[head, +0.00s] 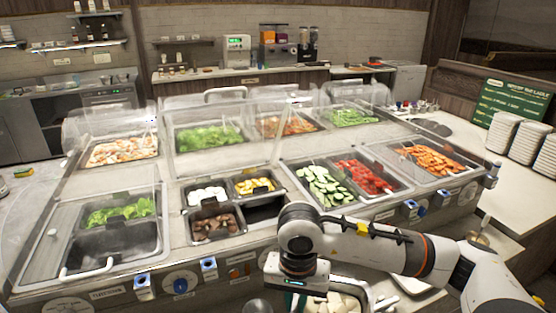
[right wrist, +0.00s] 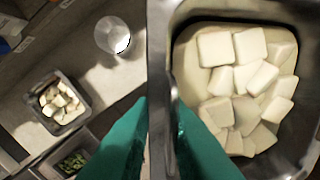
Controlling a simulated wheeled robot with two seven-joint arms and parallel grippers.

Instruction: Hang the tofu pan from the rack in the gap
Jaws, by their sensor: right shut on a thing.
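The tofu pan (head: 368,296) is a metal pan of white tofu blocks at the bottom edge of the head view, partly cut off and partly behind my gripper. It fills the right side of the right wrist view (right wrist: 304,125). My right gripper (right wrist: 161,135) has its teal fingers on either side of the pan's wall, shut on it. In the head view the gripper (head: 297,288) is in front of the counter. The rack's dark gap (head: 265,212) is at the lower right of the small-pan group, up and left of the gripper. My left gripper is out of view.
Around the gap are pans of white pieces (head: 207,195), yellow pieces (head: 254,185) and brown pieces (head: 214,227). Clear guards (head: 222,130) stand above the counter. Cucumber (head: 325,187) lies to the right. The right wrist view shows a round translucent object (right wrist: 112,36) below.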

